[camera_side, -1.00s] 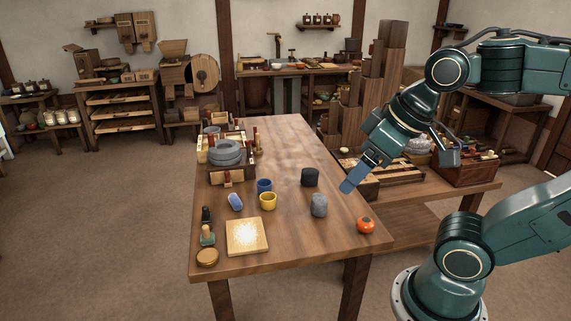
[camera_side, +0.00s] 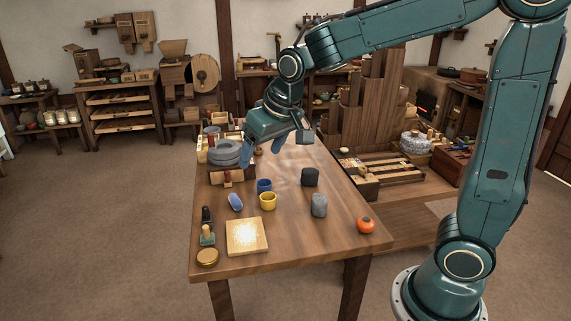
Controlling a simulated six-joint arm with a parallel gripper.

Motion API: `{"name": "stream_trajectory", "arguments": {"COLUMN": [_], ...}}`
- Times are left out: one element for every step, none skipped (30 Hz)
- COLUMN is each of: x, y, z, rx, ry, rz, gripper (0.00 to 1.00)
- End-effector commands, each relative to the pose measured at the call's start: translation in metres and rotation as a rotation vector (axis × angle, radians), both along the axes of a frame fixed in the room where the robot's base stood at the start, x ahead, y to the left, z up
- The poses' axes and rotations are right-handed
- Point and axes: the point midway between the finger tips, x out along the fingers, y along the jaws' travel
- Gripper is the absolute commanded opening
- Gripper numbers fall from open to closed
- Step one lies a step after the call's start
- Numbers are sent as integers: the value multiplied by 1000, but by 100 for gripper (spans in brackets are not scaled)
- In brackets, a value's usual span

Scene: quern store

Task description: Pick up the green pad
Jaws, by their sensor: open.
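The likeliest green pad (camera_side: 208,239) is a small dark green block with a tan wooden knob on top, at the left front of the wooden table (camera_side: 300,243). It stands between a dark upright piece and a round brass-coloured lid. My gripper (camera_side: 261,152) is open and empty, fingers pointing down, above the back part of the table. In the picture it is beside the grey round stones, well behind and to the right of the green pad. The gap between the fingers is partly blurred by distance.
Beside the green pad are a dark piece (camera_side: 207,215), a brass lid (camera_side: 207,257) and a square pale board (camera_side: 247,236). A blue oval (camera_side: 235,201), blue cup (camera_side: 264,186), yellow cup (camera_side: 268,201), grey stones (camera_side: 225,153), dark block (camera_side: 310,177), grey stone (camera_side: 319,205) and orange fruit (camera_side: 366,226) stand farther off.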

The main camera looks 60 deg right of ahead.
Motion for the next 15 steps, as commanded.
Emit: {"name": "stream_trajectory", "arguments": {"x": [12, 19, 28, 34, 41, 50, 56, 62, 71, 77, 83, 91, 97, 102, 110], "y": [1, 1, 1, 2, 2, 2, 3, 3, 3, 4, 4, 5, 5, 6, 6], "z": [-8, -12, -18, -22, -26, -33, -37, -43, -49, -55, -61, -69, -74, -81, -89], "rx": [0, 1, 0, 0, 0, 0, 0, 0, -2, -2, -3, -3, -3, -3, -4], "ry": [9, 10, 12, 13, 15, 16, 18, 20, 22, 23, 24, 27, 28, 29, 31], "rz": [-7, -12, -18, -22, -27, -34, -38, -44, -50, -54, -59, -64, -69, -73, -79], "gripper": [73, 73, 73, 73, 73, 73, 73, 73, 73, 73, 73, 73, 73, 73, 73]}}
